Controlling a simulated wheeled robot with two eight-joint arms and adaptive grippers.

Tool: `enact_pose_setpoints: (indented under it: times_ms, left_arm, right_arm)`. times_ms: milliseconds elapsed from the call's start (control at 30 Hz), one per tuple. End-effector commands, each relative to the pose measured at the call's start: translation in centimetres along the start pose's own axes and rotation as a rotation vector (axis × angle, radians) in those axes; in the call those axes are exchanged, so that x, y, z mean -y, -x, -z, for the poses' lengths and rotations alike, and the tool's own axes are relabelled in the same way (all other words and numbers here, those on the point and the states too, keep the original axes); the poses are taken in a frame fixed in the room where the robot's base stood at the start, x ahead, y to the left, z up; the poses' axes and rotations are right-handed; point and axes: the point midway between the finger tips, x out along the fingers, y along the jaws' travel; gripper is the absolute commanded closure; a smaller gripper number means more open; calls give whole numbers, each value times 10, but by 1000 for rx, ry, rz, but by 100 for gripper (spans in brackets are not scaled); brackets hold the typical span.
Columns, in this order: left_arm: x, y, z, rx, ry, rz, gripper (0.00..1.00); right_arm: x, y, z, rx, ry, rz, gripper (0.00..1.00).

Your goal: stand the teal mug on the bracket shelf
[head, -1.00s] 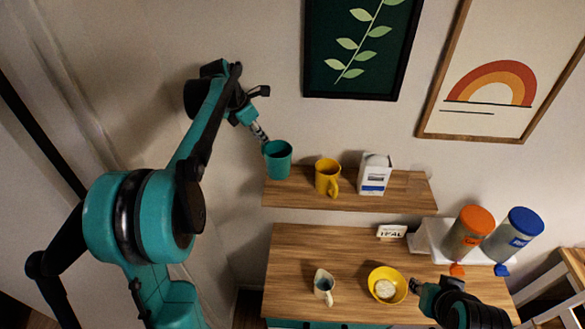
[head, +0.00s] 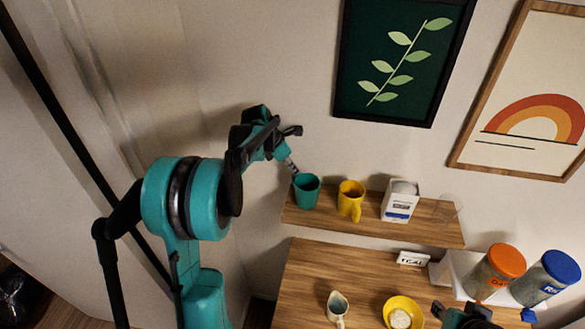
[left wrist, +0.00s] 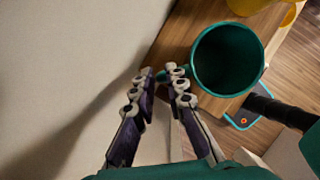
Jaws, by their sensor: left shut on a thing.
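The teal mug (head: 306,192) is upright at the left end of the wooden bracket shelf (head: 432,231). I cannot tell whether its base touches the board. My left gripper (head: 292,171) reaches in from the left and is shut on the mug's handle side. In the left wrist view, the fingertips (left wrist: 161,76) meet at the left side of the mug (left wrist: 205,88), whose open rim faces the camera. The handle is mostly hidden by the fingers. My right gripper (head: 466,314) is cut off at the bottom edge of the head view, and its jaws are unclear.
A yellow mug (head: 350,199) stands just right of the teal mug. A white carton (head: 400,203) and a clear glass (head: 445,209) stand farther right on the shelf.

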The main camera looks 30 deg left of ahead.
Motion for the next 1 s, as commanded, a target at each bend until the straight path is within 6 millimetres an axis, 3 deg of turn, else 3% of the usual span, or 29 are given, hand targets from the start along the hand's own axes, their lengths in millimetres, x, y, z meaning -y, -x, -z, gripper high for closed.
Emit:
enact_pose_setpoints:
  times_ms: [267,300,367,733,1000]
  left_arm:
    - [0,-4,2,0,0,0,100]
    - [0,-4,2,0,0,0,77]
    - [0,-4,2,0,0,0,66]
    - [0,3,2,0,1,0,66]
    - [0,54,2,0,2,-1,66]
  right_arm:
    - [0,0,0,0,0,0,66]
    - [0,0,0,0,0,0,66]
    - [0,0,0,0,0,0,66]
    - [0,0,0,0,0,0,66]
    - [0,-6,-4,0,0,0,66]
